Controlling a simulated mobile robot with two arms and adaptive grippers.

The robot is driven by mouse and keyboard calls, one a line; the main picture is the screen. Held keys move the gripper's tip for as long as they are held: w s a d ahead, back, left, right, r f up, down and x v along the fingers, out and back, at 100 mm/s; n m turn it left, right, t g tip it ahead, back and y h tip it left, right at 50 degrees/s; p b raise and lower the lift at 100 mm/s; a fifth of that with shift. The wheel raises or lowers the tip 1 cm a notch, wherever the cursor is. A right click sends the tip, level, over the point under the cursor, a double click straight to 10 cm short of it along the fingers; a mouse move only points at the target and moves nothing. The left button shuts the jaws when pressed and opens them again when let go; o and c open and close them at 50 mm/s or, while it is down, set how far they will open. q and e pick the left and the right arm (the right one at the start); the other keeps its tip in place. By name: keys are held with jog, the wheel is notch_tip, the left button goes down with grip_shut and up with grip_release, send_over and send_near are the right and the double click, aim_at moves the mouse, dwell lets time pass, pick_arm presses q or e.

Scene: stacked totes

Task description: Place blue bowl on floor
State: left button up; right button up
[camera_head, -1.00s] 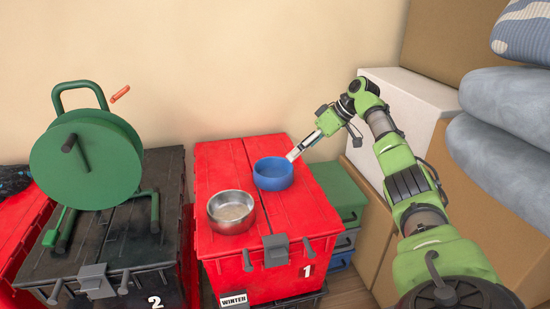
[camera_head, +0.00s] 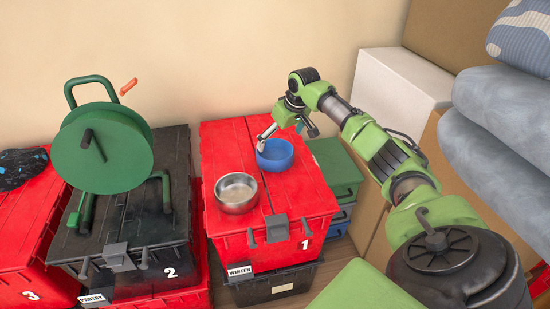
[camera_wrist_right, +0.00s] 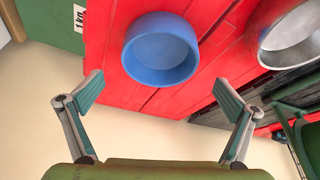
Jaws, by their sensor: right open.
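The blue bowl (camera_head: 275,155) stands upright on the lid of red tote 1 (camera_head: 290,195), near its back edge. My right gripper (camera_head: 266,136) is at the back left of the bowl in the head view. In the right wrist view the bowl (camera_wrist_right: 161,48) lies just beyond the two spread fingertips (camera_wrist_right: 166,98), centred between them. The gripper is open and empty. The floor (camera_head: 338,258) shows only as a small wooden patch to the right of the tote. My left gripper is not in view.
A metal bowl (camera_head: 236,192) stands beside the blue bowl on the same lid; it also shows in the right wrist view (camera_wrist_right: 292,38). A green hose reel (camera_head: 103,148) stands on black tote 2 (camera_head: 130,235). Green bins (camera_head: 333,168) and cardboard boxes (camera_head: 378,235) close off the right side.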

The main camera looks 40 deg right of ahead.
aim_at(273, 156)
jog(key=b+x, duration=0.1)
jog(key=x, duration=0.6)
jog(key=shift+d, duration=0.1)
jog(key=shift+w+f, duration=0.1)
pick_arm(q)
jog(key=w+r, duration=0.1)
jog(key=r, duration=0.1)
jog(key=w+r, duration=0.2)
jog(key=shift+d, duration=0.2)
pick_arm(e)
jog(key=c, duration=1.3)
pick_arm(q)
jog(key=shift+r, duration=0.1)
